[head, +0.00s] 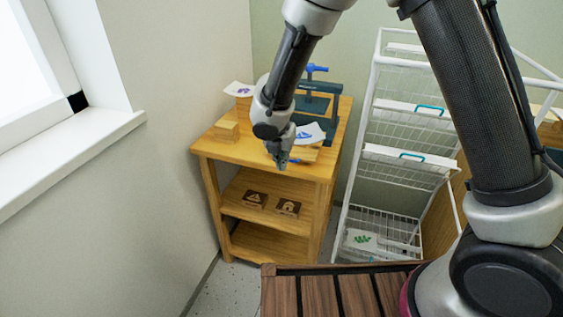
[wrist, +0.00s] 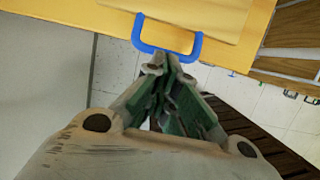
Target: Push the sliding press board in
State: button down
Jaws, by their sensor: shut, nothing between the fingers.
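The sliding press board (head: 306,154) is a pale wooden board at the front of the dark teal press (head: 318,103), on top of a wooden stand. A blue U-shaped handle is on its front edge; in the wrist view the handle (wrist: 167,48) shows in front of the board (wrist: 190,12). My gripper (head: 281,163) is shut and empty, pointing down at the front edge of the stand. In the wrist view my fingertips (wrist: 170,60) are at the handle's near side; I cannot tell whether they touch it. A white sheet with a blue print (head: 309,134) lies above the board, partly hidden by my arm.
A white wire rack (head: 366,125) stands at right. A wall is close at left.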

jog(key=w+d, duration=0.1)
jog(key=w, duration=0.3)
jog(key=w+d, duration=0.2)
jog(key=w, duration=0.1)
jog(key=w+d, duration=0.1)
jog(key=w, duration=0.3)
jog(key=shift+w+d, duration=0.15)
jog(key=shift+w, duration=0.2)
